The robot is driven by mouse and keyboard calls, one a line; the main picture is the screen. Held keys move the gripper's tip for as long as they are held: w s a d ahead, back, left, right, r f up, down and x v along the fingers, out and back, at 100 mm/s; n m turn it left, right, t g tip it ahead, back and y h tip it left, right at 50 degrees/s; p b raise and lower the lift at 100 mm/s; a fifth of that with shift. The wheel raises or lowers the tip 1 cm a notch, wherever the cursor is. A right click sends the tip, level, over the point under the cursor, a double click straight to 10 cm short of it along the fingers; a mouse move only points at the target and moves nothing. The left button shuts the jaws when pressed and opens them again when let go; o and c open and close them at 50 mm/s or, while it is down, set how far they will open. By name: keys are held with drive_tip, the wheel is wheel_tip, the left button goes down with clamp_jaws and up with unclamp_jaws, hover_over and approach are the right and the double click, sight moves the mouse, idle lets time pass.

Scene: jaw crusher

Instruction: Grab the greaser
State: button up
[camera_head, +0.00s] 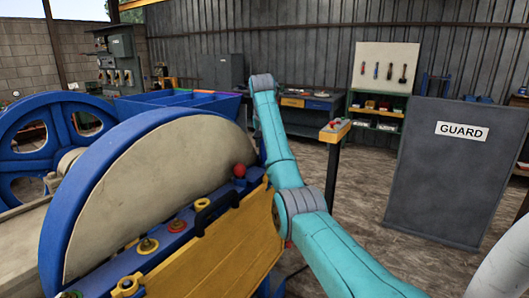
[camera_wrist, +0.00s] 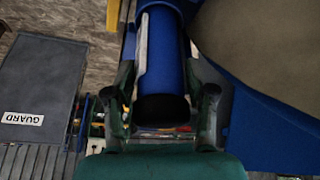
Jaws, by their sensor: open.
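My gripper (camera_wrist: 160,76) shows in the wrist view with its two dark fingers apart. A blue cylinder (camera_wrist: 165,50) with a dark round end lies in line between the fingers. I cannot tell whether the fingers touch it, or for certain whether it is the greaser. In the head view my arm rises in front of the workshop, and its far end is hidden behind the big flywheel (camera_head: 150,190). I make out no clear greaser in the head view.
The flywheel's beige face (camera_wrist: 265,40) is close on the right in the wrist view. A yellow plate (camera_head: 235,245) and a red ball knob (camera_head: 239,170) are near my arm. A grey GUARD panel (camera_head: 450,180) stands at the right. Open floor (camera_head: 355,195) lies between.

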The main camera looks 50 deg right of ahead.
drive_tip(key=shift+w+d+f, duration=0.1)
drive_tip(key=shift+d+f, duration=0.05)
drive_tip(key=shift+f, duration=0.4)
clamp_jaws()
drive_tip(key=shift+r, duration=0.1)
